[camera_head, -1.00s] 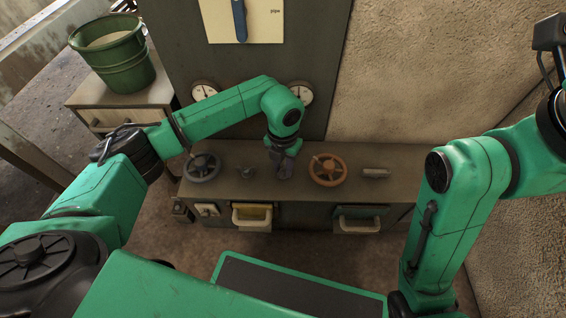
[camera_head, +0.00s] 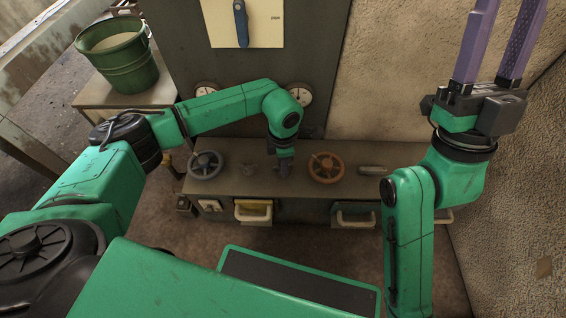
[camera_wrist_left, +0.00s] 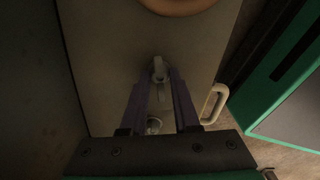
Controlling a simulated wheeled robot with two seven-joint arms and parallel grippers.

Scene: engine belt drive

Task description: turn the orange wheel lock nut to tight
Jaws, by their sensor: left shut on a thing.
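The orange wheel (camera_head: 326,168) lies on the bench top, right of my left gripper. Its rim shows at the top of the left wrist view (camera_wrist_left: 178,4). My left gripper (camera_head: 284,168) points down at the bench and is shut on a small grey lock nut with a lever-like arm (camera_wrist_left: 159,70), beside the orange wheel. In the head view the gripper hides this nut. My right gripper (camera_head: 497,45) is raised at the upper right, pointing up, its purple fingers apart and nothing visible between them. Its fingertips are cut off by the frame edge.
A grey wheel (camera_head: 205,165) and a second small grey fitting (camera_head: 248,171) are left of my left gripper. A grey handle (camera_head: 373,170) lies right of the orange wheel. Drawers with pale handles (camera_head: 253,217) front the bench. A green bucket (camera_head: 117,55) stands back left.

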